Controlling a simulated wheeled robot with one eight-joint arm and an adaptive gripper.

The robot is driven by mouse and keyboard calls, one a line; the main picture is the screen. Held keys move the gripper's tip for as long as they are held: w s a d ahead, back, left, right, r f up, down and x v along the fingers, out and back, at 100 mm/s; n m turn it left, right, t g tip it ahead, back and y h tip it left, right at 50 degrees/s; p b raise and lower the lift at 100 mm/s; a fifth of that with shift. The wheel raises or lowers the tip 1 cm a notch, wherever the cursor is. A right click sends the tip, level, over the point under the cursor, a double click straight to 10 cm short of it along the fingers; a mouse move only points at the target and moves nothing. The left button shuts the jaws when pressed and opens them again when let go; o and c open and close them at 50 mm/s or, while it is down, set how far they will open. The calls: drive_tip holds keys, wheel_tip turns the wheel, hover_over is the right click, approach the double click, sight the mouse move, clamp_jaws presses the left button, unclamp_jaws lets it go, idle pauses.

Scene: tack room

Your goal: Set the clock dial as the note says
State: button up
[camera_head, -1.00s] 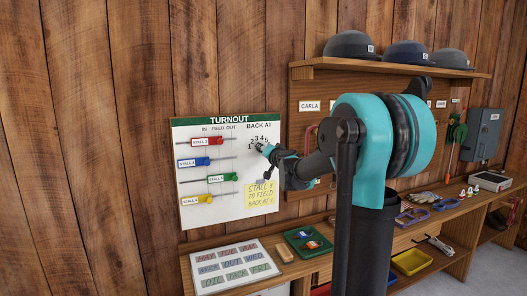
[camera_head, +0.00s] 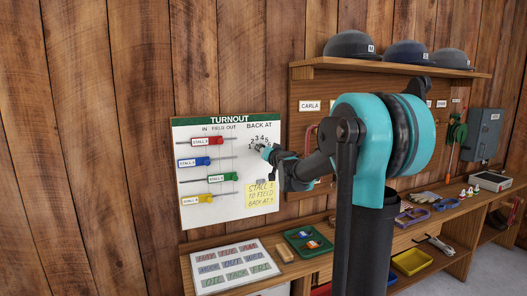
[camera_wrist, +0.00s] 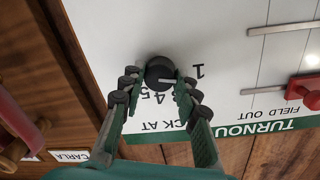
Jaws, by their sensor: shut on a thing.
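The clock dial's black knob (camera_wrist: 158,70) is under my gripper (camera_wrist: 160,83) in the wrist view. The fingers are shut on the knob, one on each side. Its white pointer line points right in that view, towards the side where the printed 1 shows; the right finger hides some numbers. In the head view my gripper (camera_head: 263,152) is at the dial, below the printed numbers, and hides most of it. The yellow note (camera_head: 262,195) is on the turnout board (camera_head: 212,218) below the dial. It reads stall, to field, back at; its numbers are too small to read surely.
Left on the board are sliders: red (camera_head: 207,141), blue (camera_head: 193,162), green (camera_head: 222,178) and yellow (camera_head: 197,199). The green one sits furthest right. A bench (camera_head: 285,285) below holds a lettered panel (camera_head: 228,263) and a green tray (camera_head: 308,253). Helmets (camera_head: 351,44) sit on a shelf.

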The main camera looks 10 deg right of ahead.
drive_tip(key=o, duration=1.2)
drive_tip(key=shift+c, duration=0.2)
drive_tip(key=shift+s, duration=0.15)
drive_tip(key=v, duration=1.1)
drive_tip(key=shift+s, duration=0.4)
